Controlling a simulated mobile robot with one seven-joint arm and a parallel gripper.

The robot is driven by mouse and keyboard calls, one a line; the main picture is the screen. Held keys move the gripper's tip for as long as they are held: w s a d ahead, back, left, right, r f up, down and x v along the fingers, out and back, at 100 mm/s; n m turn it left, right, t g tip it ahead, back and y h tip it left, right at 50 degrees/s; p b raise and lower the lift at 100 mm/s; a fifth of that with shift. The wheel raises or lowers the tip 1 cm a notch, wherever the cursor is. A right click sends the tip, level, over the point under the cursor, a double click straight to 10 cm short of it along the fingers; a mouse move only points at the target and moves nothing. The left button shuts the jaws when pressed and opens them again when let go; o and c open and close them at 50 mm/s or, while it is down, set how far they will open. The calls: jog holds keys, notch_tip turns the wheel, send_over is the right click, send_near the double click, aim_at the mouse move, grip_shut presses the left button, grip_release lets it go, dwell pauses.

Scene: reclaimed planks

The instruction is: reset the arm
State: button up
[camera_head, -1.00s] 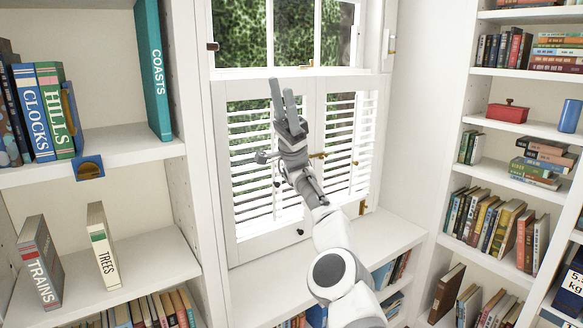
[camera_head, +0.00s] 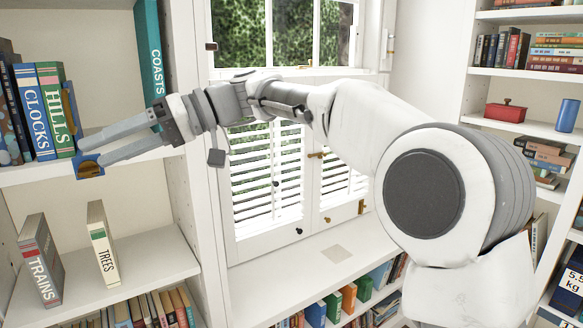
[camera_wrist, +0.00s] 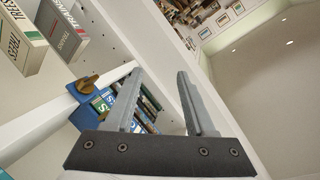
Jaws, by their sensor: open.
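My gripper (camera_head: 92,151) is at the left in the head view, in front of the upper left shelf. Its two grey fingers are apart, point left and hold nothing. In the wrist view my gripper (camera_wrist: 161,74) also shows its fingers spread with empty space between them. My arm reaches in from the right, across the window.
Upright books stand on the left shelf, including CLOCKS (camera_head: 36,112), HILLS (camera_head: 57,110) and COASTS (camera_head: 149,55). TRAINS (camera_head: 40,262) and TREES (camera_head: 102,245) stand on the shelf below. A shuttered window (camera_head: 265,170) lies behind my arm. A right bookcase holds a red box (camera_head: 506,111) and blue cylinder (camera_head: 567,116).

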jog(key=s+d+f+m+t+h, duration=0.4)
jog(key=d+f, duration=0.3)
jog(key=d, duration=0.6)
jog(key=s+d+f+m+t+h, duration=0.4)
jog(key=d+f, duration=0.4)
jog(key=d, duration=0.5)
jog(key=s+d+f+m+t+h, duration=0.3)
jog(key=s+d+f+m+h, duration=0.2)
jog(key=d, duration=0.9)
notch_tip(320, 180, down, 3)
jog(key=shift+s+r+m+t, duration=0.1)
jog(key=shift+s+m+t, duration=0.35)
jog(key=shift+s, duration=0.25)
jog(key=shift+a, duration=0.1)
